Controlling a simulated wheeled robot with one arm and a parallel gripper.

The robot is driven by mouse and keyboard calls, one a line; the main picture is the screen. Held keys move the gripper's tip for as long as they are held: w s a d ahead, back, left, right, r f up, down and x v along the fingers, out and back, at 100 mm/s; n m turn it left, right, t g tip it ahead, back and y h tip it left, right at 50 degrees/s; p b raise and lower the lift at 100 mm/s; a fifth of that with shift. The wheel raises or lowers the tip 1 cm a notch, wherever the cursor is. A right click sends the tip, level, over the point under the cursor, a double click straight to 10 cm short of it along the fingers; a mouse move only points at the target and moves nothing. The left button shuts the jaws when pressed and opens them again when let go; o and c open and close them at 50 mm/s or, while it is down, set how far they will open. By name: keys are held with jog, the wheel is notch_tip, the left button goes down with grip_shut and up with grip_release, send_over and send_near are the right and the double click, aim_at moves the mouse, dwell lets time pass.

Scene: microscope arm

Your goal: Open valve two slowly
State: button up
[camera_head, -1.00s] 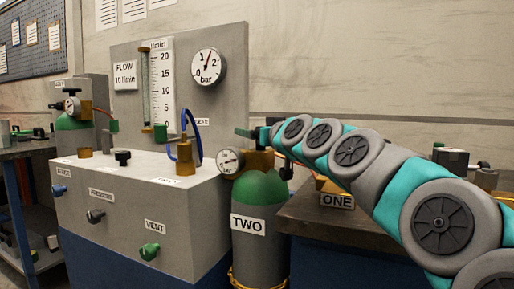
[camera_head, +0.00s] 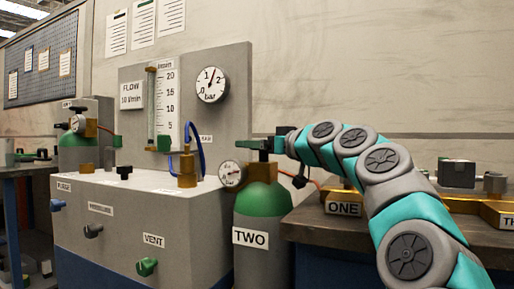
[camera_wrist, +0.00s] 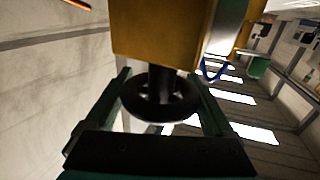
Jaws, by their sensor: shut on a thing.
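The gas cylinder labelled TWO (camera_head: 262,263) stands upright at the middle of the head view, with a green shoulder, a brass valve block (camera_head: 262,172) and a round white gauge (camera_head: 231,174). My gripper (camera_head: 262,143) is at the top of this valve, reaching in from the right. In the wrist view, a dark round handwheel (camera_wrist: 160,100) sits on a short stem at the brass block (camera_wrist: 165,35). The green fingers of my gripper (camera_wrist: 160,88) lie on either side of the handwheel, shut on it. The handwheel is hidden by the gripper in the head view.
A grey console (camera_head: 140,220) with a VENT knob (camera_head: 147,267) stands close left of the cylinder. A blue hose (camera_head: 197,145) rises from it before a flow panel (camera_head: 230,125). A dark bench (camera_head: 310,225) with a ONE label (camera_head: 343,209) lies to the right, under my arm.

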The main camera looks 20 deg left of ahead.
jog(key=shift+f+g+y, duration=0.2)
jog(key=shift+g+y, duration=0.1)
jog(key=shift+g, duration=0.1)
jog(key=o, duration=1.1)
jog(key=shift+r, duration=0.1)
